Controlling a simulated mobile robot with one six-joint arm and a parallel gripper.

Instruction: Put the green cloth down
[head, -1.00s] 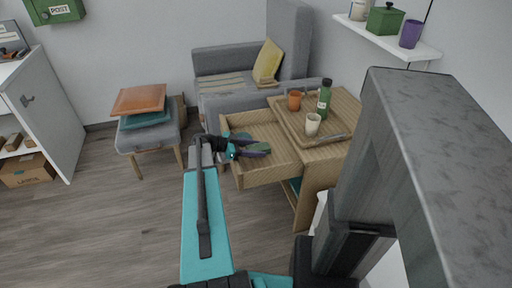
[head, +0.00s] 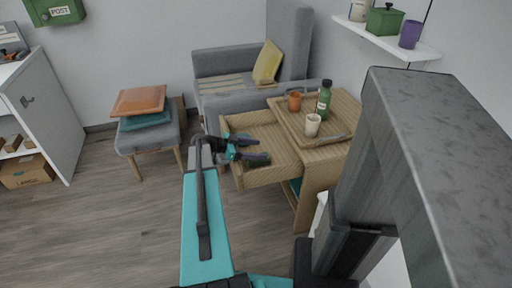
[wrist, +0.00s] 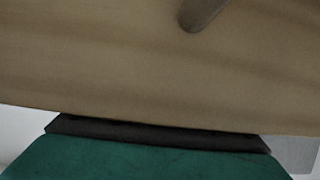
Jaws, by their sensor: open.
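The green cloth (head: 260,163) is a small dark patch inside the open wooden drawer (head: 240,181), partly hidden beneath my gripper (head: 259,149). My gripper is teal with dark fingers. In the head view its jaws are parted just above the cloth, inside the drawer's outline. I cannot tell whether a finger still touches the cloth. The wrist view shows a wide, plain wood-brown surface close up, with a dark strip and a dark green area along the bottom; I cannot tell whether that green is the cloth or my gripper.
A tray (head: 284,115) on the cabinet beside the drawer holds an orange cup (head: 294,101), a cream cup (head: 312,125) and a green bottle (head: 324,99). A grey armchair (head: 225,62) stands behind. A stool with cushions (head: 139,100) stands left, with open floor in front.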

